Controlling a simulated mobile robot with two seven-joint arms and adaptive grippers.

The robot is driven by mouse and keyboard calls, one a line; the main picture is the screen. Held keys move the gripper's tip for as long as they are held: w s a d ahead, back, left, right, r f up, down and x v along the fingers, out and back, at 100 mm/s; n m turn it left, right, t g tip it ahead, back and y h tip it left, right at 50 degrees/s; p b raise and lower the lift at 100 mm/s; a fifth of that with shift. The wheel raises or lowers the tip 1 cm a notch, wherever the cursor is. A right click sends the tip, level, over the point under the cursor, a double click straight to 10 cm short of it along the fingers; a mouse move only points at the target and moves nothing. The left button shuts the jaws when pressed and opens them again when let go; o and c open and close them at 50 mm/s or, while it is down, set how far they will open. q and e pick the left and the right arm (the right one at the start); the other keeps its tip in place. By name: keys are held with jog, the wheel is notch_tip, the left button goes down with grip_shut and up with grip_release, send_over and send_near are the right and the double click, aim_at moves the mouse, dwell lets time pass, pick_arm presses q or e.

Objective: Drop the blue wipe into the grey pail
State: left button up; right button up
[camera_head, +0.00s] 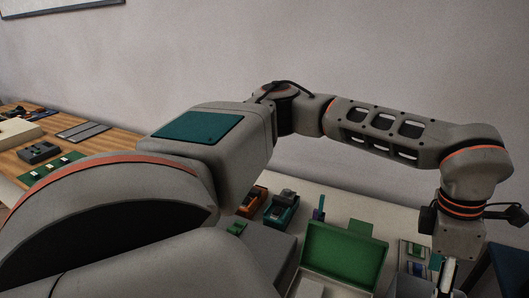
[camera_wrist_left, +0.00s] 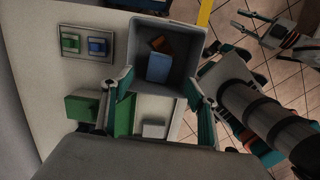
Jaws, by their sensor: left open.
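The grey pail (camera_wrist_left: 188,30) is at the upper middle of the left wrist view, seen from above through its open top. The blue wipe (camera_wrist_left: 158,68) lies inside it, beside a brown-orange piece (camera_wrist_left: 161,44). My left gripper (camera_wrist_left: 160,98) is open, its teal fingers spread apart over the near part of the pail, with nothing visible between their tips. In the head view my left gripper (camera_head: 443,278) points down at the lower right; its fingertips are cut off. A white-and-teal part (camera_wrist_left: 285,36) at the upper right may be my right gripper; its jaws are unclear.
A green open case (camera_head: 345,252) stands left of my left gripper. A tray with green and blue pieces (camera_wrist_left: 87,45) lies left of the pail. Orange (camera_head: 253,201) and teal (camera_head: 282,208) devices sit farther back. A wooden table (camera_head: 85,148) holds small parts at far left.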

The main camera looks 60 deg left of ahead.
pick_arm(q)
notch_tip(320, 180, up, 11)
jog(key=s+a, duration=0.1)
jog(key=shift+a+r, duration=0.2)
dwell(0.5)
jog(key=shift+s, duration=0.1)
